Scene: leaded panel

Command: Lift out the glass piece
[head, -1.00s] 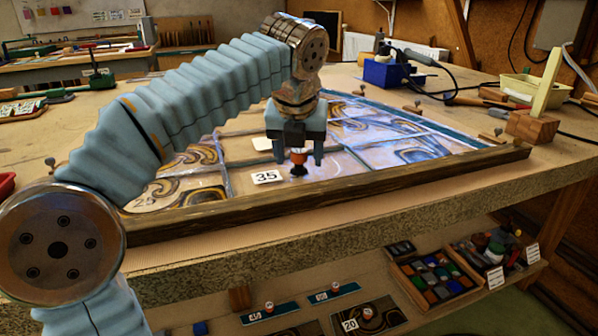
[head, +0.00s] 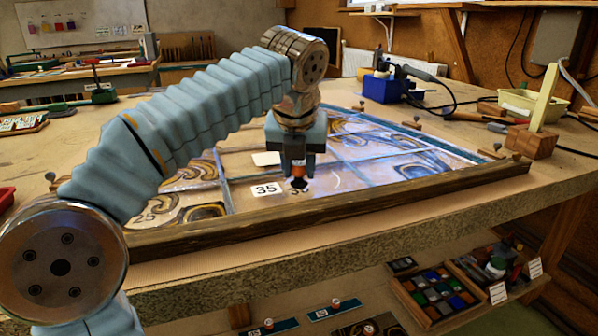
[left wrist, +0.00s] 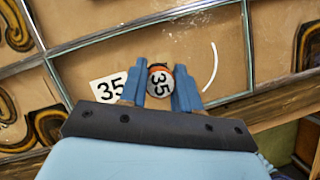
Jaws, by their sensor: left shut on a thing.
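The leaded panel (head: 215,197) lies on the bench in a dark wooden frame. My left gripper (head: 299,173) points down over the near part of the panel. It is shut on a small orange-and-black knob (head: 299,182) with a white top. In the left wrist view the knob's top (left wrist: 159,82) reads 35, and the blue fingers press on its two sides. The glass piece (left wrist: 125,58) under it is pale brown, edged by grey lead lines. A white 35 label (head: 267,189) lies on it beside the knob. I cannot tell whether the glass is raised. My right gripper is out of view.
A wooden block with a pale upright stick (head: 533,141) stands at the frame's right corner. A blue box (head: 384,88) and a cabled tool stand behind the panel. A shelf below the bench holds a box of coloured pieces (head: 442,290).

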